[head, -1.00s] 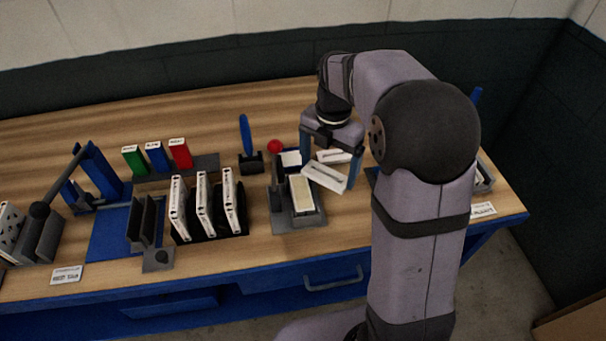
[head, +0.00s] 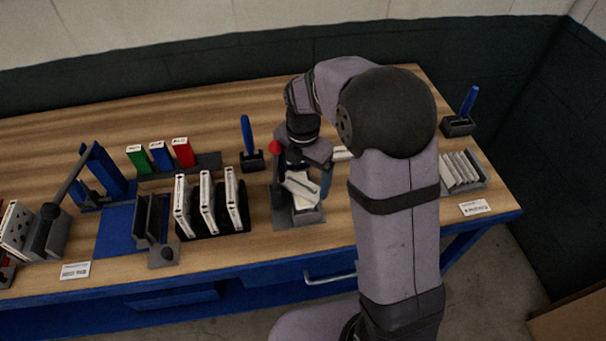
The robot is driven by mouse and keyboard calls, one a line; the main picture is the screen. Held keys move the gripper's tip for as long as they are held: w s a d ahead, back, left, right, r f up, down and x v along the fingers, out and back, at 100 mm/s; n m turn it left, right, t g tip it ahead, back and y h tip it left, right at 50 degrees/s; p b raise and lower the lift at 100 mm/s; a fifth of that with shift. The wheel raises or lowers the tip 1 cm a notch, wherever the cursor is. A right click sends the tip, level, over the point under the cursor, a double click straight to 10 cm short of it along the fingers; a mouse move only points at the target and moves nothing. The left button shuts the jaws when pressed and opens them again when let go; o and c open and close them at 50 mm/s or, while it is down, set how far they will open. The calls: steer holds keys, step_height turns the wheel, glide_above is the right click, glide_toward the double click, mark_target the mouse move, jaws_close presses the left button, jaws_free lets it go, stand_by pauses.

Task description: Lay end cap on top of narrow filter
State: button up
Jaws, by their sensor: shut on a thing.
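My gripper (head: 302,176) is over the grey fixture (head: 285,221), shut on the white end cap (head: 299,186). The cap looks tilted and turned relative to the fixture. The narrow filter (head: 305,203) sits in the fixture under the cap, and only a small pale part of it shows. I cannot tell whether the cap touches the filter. My gripper's fingers and wrist hide part of both.
A red knob (head: 275,147) stands at the fixture's back left, close to my gripper. A rack of white boxes (head: 208,203) is to the left. A white piece (head: 342,153) lies behind right. A grey tray of white slabs (head: 460,169) is at the right.

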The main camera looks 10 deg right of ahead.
mark_target(303, 183)
steer(key=shift+f, duration=0.15)
steer(key=shift+f, duration=0.15)
steer(key=o, duration=0.9)
step_height(303, 183, up, 12)
steer(key=shift+r+b, duration=0.25)
steer(key=shift+b, duration=0.65)
